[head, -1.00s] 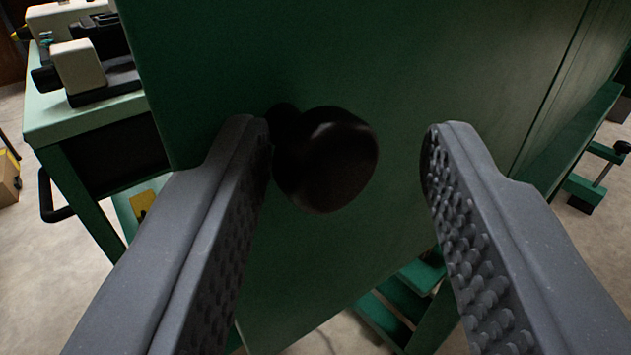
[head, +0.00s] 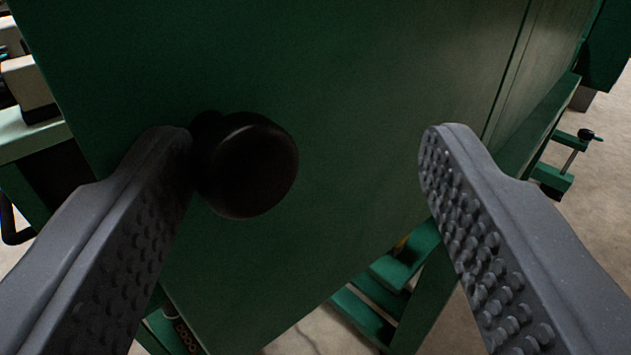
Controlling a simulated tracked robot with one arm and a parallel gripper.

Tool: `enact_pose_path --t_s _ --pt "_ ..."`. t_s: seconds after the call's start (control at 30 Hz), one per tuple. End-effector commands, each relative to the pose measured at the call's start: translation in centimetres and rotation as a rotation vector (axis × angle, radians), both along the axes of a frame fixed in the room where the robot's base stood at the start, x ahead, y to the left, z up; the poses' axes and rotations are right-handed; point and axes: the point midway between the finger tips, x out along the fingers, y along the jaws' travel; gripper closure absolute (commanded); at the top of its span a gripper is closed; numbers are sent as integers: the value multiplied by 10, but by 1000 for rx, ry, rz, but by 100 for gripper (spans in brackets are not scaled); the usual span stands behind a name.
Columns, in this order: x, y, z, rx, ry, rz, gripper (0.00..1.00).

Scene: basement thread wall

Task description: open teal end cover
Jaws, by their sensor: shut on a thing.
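The end cover (head: 350,110) is a large dark green, teal-tinged panel filling the middle of the head view. A round black knob (head: 247,165) on a short stem stands out from it, left of centre. My gripper (head: 305,150) has its two ridged grey fingers spread wide, one on each side of the knob. The left finger overlaps the knob's left edge and looks close to or touching it. A wide gap shows between the knob and the right finger. The knob's stem is partly hidden. I see no opening behind the panel.
A green bench (head: 35,135) with cream and black equipment stands at the left edge. Green frame parts (head: 375,290) show below the panel. A green clamp-like part (head: 560,165) is at the right. Bare floor (head: 590,215) shows at the right.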

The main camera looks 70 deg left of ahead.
Motion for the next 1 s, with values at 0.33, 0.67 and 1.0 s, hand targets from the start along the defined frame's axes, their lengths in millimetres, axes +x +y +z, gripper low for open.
enact_pose_path --t_s 0.33,0.67,1.0 --pt "-2 -4 38 2 -7 -6 53" --pt "-43 -22 39 0 -3 0 53" --pt "-82 -40 43 2 -4 1 53"
